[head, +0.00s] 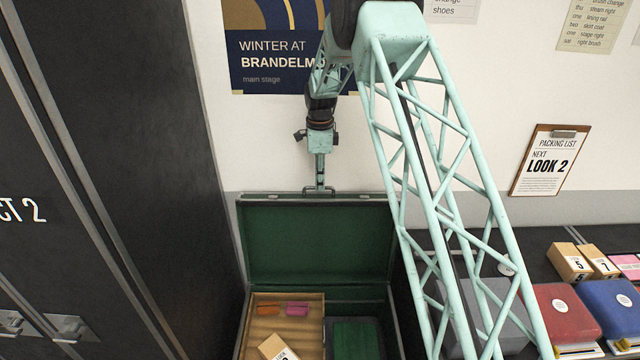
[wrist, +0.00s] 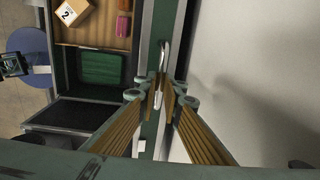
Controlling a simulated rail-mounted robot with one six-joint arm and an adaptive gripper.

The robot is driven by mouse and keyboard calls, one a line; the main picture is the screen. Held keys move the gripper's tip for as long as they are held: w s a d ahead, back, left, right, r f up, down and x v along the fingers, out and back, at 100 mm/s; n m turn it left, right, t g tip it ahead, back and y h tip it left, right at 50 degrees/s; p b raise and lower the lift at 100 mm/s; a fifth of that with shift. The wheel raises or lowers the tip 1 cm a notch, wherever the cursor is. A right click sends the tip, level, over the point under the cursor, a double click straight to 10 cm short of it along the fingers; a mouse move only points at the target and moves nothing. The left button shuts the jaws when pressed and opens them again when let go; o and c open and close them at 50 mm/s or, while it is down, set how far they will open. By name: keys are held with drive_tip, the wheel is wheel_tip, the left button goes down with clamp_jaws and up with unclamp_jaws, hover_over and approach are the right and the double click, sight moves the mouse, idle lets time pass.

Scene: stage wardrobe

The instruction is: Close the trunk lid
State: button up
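The green trunk (head: 240,310) stands open on the floor, and its lid (head: 318,240) is raised roughly upright near the wall. In the wrist view the lid's edge (wrist: 149,22) runs down the middle, with a thin metal handle (wrist: 163,54) on it. My gripper (head: 320,186) points down at the middle of the lid's top edge. In the wrist view the fingers (wrist: 162,92) come close together on both sides of the handle and look shut on it. The exact contact is partly hidden between the fingertips.
In the trunk are a wooden tray (head: 260,308) with a number block (head: 275,347) and brushes (head: 298,309), and a green folded item (head: 356,338). A dark cabinet (head: 130,200) is close on the left. A counter with boxes (head: 562,308) is on the right.

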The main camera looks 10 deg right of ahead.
drive_tip(key=shift+s+b, duration=0.25)
drive_tip(key=shift+b, duration=0.05)
clamp_jaws()
